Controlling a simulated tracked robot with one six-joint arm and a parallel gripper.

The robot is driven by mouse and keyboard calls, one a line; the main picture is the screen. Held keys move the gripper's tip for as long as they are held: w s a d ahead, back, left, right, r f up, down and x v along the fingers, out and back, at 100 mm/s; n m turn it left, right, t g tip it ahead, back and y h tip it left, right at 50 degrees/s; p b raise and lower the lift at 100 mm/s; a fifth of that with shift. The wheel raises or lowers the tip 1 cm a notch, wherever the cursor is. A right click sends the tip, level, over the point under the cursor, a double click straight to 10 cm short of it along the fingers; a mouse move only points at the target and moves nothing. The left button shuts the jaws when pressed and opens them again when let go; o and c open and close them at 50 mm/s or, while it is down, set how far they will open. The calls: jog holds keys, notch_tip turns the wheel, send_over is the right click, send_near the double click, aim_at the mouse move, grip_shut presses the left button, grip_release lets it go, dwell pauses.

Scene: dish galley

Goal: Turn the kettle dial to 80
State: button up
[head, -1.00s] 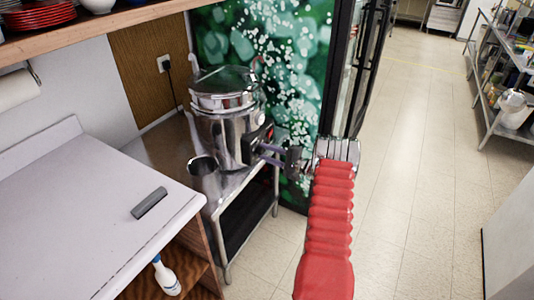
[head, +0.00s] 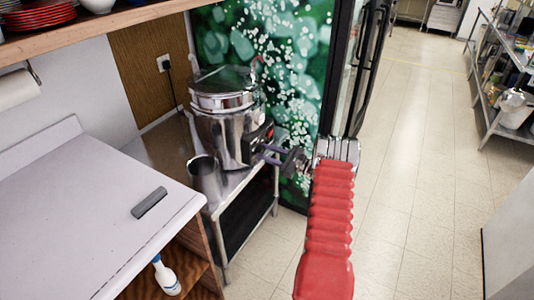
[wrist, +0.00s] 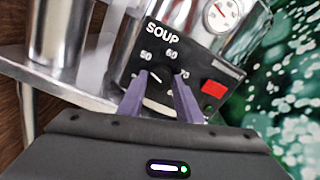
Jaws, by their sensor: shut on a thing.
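The kettle (head: 222,135) is a shiny steel pot with a lid, upright on a low metal stand. Its black control panel (wrist: 185,62) reads SOUP, with marks that look like 50, 60 and 70, and has a red switch (wrist: 214,88). The dial (wrist: 157,86) sits between the purple fingers of my gripper (wrist: 158,90), which is shut on it. The fingers hide the dial's sides and part of the scale; I cannot tell which number it points to. In the head view my gripper (head: 264,151) reaches the panel from the right.
A steel cup (head: 205,180) stands close to the kettle, at the stand's front. A white counter (head: 85,205) with a grey block (head: 149,202) is at left. A round gauge (wrist: 223,14) sits above the panel. Open floor (head: 410,190) lies to the right.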

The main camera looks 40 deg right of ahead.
jog(key=m, duration=0.4)
jog(key=shift+f+m, duration=0.1)
jog(key=shift+m, duration=0.2)
jog(key=m, duration=0.3)
jog(key=shift+d+m, duration=0.1)
jog(key=shift+m, duration=0.3)
jog(key=m, duration=0.3)
jog(key=shift+m, duration=2.1)
jog(key=o, duration=1)
jog(key=shift+o, duration=0.2)
jog(key=v, duration=1.3)
jog(key=shift+s, duration=0.4)
